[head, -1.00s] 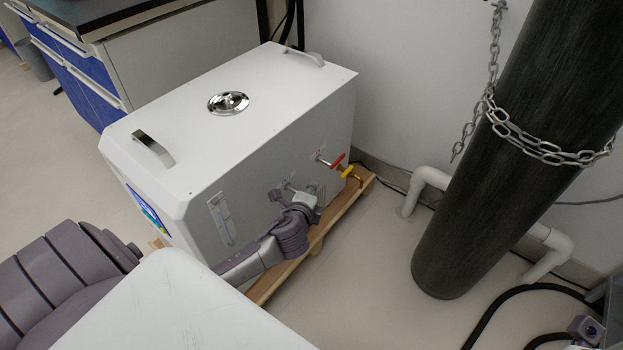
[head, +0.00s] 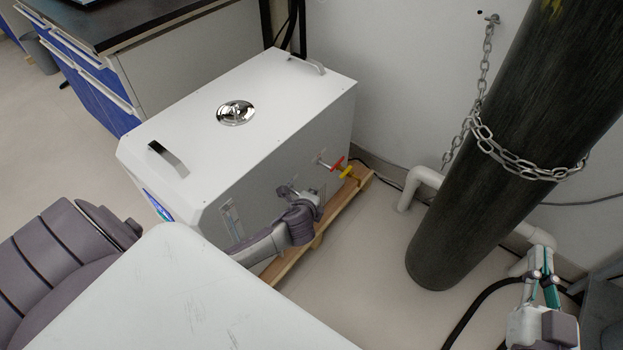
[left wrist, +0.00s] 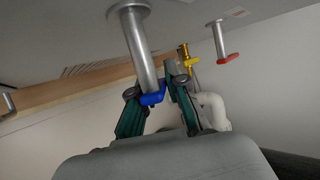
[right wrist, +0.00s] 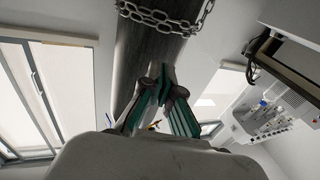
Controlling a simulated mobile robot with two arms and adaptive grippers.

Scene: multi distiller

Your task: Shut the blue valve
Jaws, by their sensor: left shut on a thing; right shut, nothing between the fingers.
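The blue valve (left wrist: 153,97) has a small blue lever on a grey metal pipe that comes out of the white distiller (head: 290,90). My left gripper (left wrist: 155,90) is at this lever, with its green-padded fingers on either side, shut on it. In the head view my left gripper (head: 304,192) is at the distiller's front side and hides the blue lever. My right gripper (head: 541,277) is shut and empty at the lower right, in front of the white pipe. Its closed fingertips also show in the right wrist view (right wrist: 162,80).
A red valve (head: 338,162) and a yellow valve (head: 346,172) sit just right of my left gripper. The distiller stands on a wooden pallet (head: 357,187). A dark gas cylinder (head: 480,190) with a chain (head: 510,162) stands at right. Clear floor lies between them.

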